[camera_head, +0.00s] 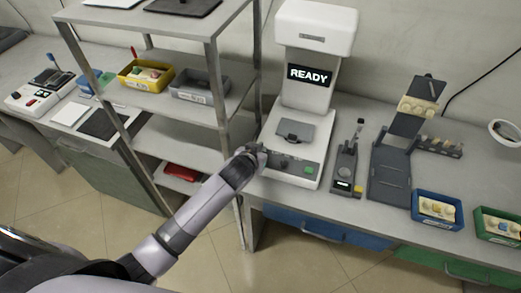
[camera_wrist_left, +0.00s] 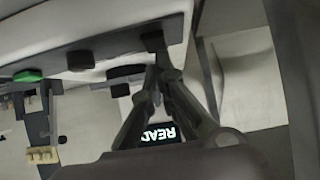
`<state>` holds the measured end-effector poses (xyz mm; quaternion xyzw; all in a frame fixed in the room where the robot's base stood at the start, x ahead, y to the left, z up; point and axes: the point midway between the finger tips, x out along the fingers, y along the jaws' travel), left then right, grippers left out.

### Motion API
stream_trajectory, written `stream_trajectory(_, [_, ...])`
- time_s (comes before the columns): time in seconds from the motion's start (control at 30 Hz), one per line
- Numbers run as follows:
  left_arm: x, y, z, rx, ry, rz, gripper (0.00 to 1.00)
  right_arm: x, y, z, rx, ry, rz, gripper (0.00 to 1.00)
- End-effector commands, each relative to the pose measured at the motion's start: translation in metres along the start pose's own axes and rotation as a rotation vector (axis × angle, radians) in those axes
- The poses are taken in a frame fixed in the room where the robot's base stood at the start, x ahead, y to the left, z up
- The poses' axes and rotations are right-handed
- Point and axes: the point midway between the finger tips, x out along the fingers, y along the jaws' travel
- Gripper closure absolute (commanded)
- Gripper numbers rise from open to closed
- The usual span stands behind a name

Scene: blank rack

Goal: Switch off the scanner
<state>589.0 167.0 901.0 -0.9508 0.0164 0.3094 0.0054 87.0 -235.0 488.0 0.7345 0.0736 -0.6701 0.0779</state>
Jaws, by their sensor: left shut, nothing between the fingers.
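The scanner (camera_head: 318,30) is a white upright machine on the bench, and its display (camera_head: 310,75) reads READY. The display also shows upside down in the left wrist view (camera_wrist_left: 158,134). Its front panel has a green button (camera_head: 308,169) and a dark knob (camera_head: 283,163). In the left wrist view, a dark square control (camera_wrist_left: 152,40) sits at the panel's other end from the green button (camera_wrist_left: 28,76). My left gripper (camera_head: 258,152) is shut and empty at the panel's left end. Its fingertips (camera_wrist_left: 160,64) are close to the dark control; contact is unclear. My right gripper is out of view.
A metal shelf rack (camera_head: 217,85) with a yellow bin (camera_head: 146,84) and a grey bin (camera_head: 200,90) stands close left of my left gripper. A small dark device (camera_head: 345,170) and a stand (camera_head: 390,175) are right of the scanner. A blue bin (camera_head: 437,222) lies farther right.

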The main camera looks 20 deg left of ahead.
Motion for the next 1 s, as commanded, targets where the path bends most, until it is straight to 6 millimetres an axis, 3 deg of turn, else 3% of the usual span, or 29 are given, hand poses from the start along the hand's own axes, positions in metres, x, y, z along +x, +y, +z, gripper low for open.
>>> stream_trajectory(0.47, [0.006,0.000,0.002,0.000,-0.001,0.000,1.00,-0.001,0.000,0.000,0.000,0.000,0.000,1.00])
stream_trajectory(1.0, [-0.005,0.000,0.016,0.000,-0.006,-0.001,1.00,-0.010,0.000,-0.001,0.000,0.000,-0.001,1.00])
